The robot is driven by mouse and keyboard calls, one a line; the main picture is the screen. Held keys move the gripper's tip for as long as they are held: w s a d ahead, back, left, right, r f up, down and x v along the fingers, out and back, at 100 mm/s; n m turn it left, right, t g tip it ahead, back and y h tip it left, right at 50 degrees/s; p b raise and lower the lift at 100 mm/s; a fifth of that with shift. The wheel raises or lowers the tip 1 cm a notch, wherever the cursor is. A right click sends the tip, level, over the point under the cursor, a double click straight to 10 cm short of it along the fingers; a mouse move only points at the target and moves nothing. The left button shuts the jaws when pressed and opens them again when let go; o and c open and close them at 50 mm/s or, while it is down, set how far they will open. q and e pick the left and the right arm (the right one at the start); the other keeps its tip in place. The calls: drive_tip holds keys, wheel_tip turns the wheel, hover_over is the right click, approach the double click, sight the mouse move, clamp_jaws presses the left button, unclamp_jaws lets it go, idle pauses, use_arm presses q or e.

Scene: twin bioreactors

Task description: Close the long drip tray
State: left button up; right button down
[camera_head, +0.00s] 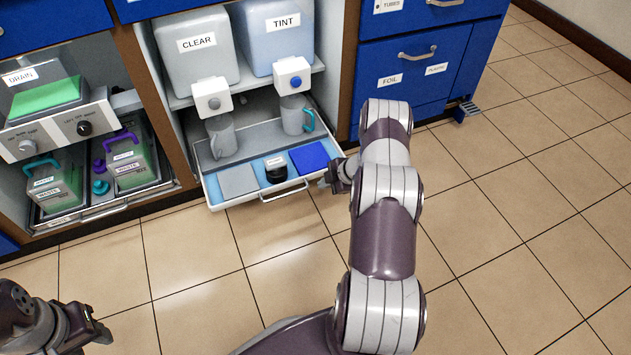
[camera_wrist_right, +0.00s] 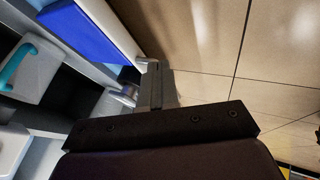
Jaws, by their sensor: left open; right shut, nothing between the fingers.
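The long drip tray (camera_head: 213,194) is pulled out below the CLEAR and TINT containers, with a bar handle (camera_head: 283,192) on its white front. A grey pad, a black round jar (camera_head: 275,169) and a blue pad (camera_head: 310,156) lie in its front part. My right gripper (camera_head: 329,182) is shut and empty at the tray's front right, close to the handle's right end. In the right wrist view, the shut fingers (camera_wrist_right: 156,85) are beside the tray's front edge (camera_wrist_right: 108,32); I cannot tell whether they touch it. My left gripper (camera_head: 98,331) is open and empty, low at the left, far from the tray.
Two cups (camera_head: 221,137) (camera_head: 296,115) stand at the tray's rear under the dispensers. To the left, another pulled-out tray (camera_head: 98,213) holds WASTE jugs. Blue drawers (camera_head: 410,80) stand at the right, with a blue foot piece (camera_head: 465,110) near the floor. The tiled floor in front is clear.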

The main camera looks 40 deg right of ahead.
use_arm(q)
wheel_tip(320, 180, down, 4)
drive_tip(key=b, duration=0.3)
drive_tip(key=shift+f, duration=0.25)
use_arm(e)
drive_tip(key=w, duration=0.1)
drive_tip(key=w+f, duration=0.1)
drive_tip(key=w, duration=0.3)
drive_tip(key=shift+w+d+f, duration=0.1)
drive_tip(key=shift+d+f, duration=0.1)
drive_tip(key=shift+f, duration=0.2)
